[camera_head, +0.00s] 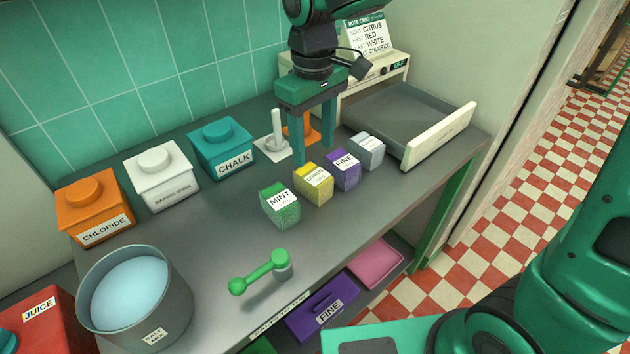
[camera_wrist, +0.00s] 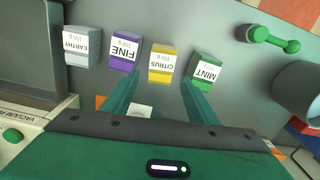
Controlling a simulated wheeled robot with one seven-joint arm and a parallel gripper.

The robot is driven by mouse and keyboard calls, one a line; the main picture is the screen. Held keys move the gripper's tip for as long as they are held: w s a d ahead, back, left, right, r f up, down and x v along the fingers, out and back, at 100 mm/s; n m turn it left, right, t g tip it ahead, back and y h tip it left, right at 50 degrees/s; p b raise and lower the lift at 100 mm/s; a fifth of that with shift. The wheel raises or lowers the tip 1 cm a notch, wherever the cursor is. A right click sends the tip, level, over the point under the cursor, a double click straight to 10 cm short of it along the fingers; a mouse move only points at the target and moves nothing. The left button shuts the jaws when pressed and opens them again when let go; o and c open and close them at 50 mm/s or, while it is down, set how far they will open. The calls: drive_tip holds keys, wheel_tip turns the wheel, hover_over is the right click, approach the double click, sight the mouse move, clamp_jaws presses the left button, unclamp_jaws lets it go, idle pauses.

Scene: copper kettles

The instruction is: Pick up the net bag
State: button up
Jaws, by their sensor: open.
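I cannot make out a net bag in either view. My gripper (camera_head: 313,143) is open and empty, pointing down above the counter just behind the row of small tea boxes. In the wrist view my gripper (camera_wrist: 161,84) has its fingers spread, with the yellow CITRUS box (camera_wrist: 162,63) between and beyond the tips. The green MINT box (camera_head: 281,207), the CITRUS box (camera_head: 314,184), the purple FINE box (camera_head: 343,170) and the grey EARTHY box (camera_head: 368,152) stand apart in a row. Part of the counter behind my gripper is hidden.
A pale machine's grey drawer (camera_head: 408,117) stands open and looks empty. Orange (camera_head: 95,213), white (camera_head: 160,178) and teal (camera_head: 220,150) canisters line the wall. A purple FINE bin (camera_head: 318,312) sits below.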

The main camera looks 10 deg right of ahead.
sight(313, 173)
wheel_tip(313, 173, down, 4)
drive_tip(key=shift+r, duration=0.25)
drive_tip(key=shift+f, duration=2.55)
drive_tip(key=c, duration=0.9)
drive_tip(key=shift+a+r, duration=0.1)
drive_tip(key=shift+r, duration=0.05)
